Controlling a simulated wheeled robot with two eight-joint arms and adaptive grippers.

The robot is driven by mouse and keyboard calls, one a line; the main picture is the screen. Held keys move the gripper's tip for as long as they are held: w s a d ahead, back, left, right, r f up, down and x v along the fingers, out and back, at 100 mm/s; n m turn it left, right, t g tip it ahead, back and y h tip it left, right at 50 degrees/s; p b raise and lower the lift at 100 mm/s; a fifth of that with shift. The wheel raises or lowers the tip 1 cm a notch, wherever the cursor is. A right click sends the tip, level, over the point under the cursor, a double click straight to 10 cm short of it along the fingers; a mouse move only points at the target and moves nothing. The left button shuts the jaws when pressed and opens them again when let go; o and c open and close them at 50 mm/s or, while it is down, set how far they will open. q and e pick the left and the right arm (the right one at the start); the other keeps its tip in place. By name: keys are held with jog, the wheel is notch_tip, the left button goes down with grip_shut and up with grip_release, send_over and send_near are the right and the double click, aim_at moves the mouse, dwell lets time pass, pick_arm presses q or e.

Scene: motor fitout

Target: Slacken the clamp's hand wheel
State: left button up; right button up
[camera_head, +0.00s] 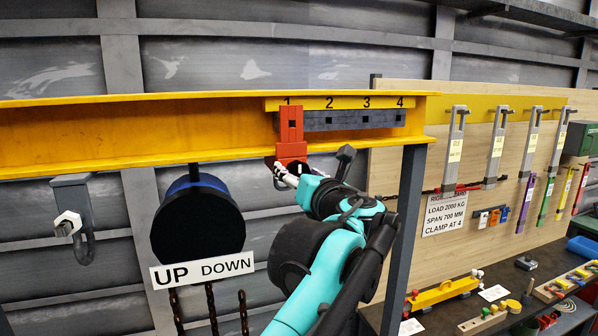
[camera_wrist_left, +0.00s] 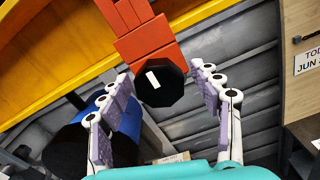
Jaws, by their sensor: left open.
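The red clamp (camera_head: 291,136) hangs on the yellow beam (camera_head: 150,132) at the mark 1. It also shows in the left wrist view (camera_wrist_left: 148,45). Its hand wheel (camera_wrist_left: 160,84) is a black many-sided knob with a white mark, below the red body. My left gripper (camera_wrist_left: 165,95) is open, with one finger on each side of the hand wheel and gaps between. In the head view my left gripper (camera_head: 287,175) is just under the clamp, and the hand wheel cannot be made out there. My right gripper is not in view.
A blue and black hoist (camera_head: 197,220) hangs left of my arm, with chains and an UP DOWN sign (camera_head: 202,270) below. A grey hook (camera_head: 73,215) hangs further left. A wooden tool board (camera_head: 480,190) and a bench with parts are at the right.

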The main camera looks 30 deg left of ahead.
pick_arm(q)
jog(key=shift+s+d, duration=0.1)
jog(key=c, duration=1.2)
jog(key=shift+o, duration=0.2)
